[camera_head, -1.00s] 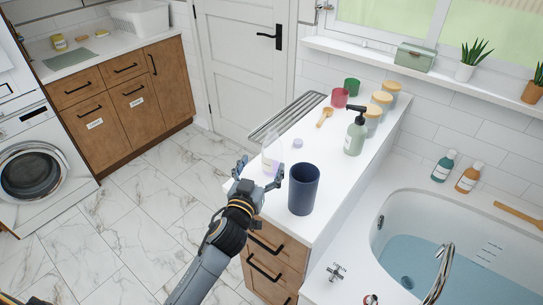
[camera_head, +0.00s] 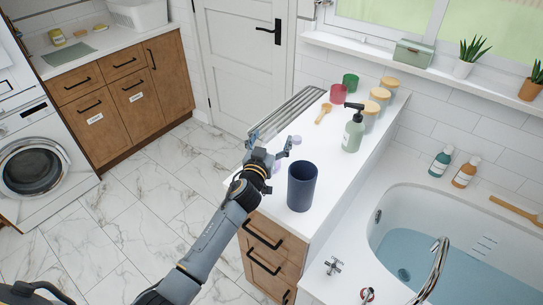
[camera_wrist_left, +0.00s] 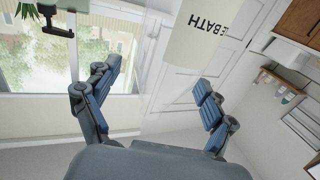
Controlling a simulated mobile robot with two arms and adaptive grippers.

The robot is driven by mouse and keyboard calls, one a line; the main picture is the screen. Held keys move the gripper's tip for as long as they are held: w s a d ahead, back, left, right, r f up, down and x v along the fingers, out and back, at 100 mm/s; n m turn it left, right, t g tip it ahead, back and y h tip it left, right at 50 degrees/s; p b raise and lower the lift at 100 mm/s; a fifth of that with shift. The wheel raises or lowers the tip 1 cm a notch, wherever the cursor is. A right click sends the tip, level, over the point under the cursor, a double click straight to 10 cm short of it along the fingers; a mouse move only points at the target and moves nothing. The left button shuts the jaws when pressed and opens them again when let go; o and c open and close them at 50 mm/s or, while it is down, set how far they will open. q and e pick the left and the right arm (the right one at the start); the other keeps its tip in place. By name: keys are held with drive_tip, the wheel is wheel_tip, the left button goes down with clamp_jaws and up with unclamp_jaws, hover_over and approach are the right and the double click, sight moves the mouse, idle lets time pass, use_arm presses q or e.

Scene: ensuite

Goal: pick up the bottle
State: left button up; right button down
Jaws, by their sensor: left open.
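The bottle was a clear, pale one at the near end of the white counter. In the head view it is now mostly hidden behind my left gripper (camera_head: 274,140), with only a lilac-tinted patch (camera_head: 278,165) showing. My left gripper is open over the near left part of the counter. In the left wrist view a cream label (camera_wrist_left: 205,35) with upside-down "BATH" lettering, which looks like the bottle's, shows beyond the open fingers (camera_wrist_left: 160,85). I cannot tell whether either finger touches it. My right gripper is not in view.
A dark blue cup (camera_head: 302,186) stands close to the right of my left gripper. A filled bathtub is at the right.

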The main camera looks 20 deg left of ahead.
use_arm(q)
drive_tip(key=c, duration=1.6)
drive_tip(key=shift+c, duration=0.8)
drive_tip(key=shift+r, duration=0.1)
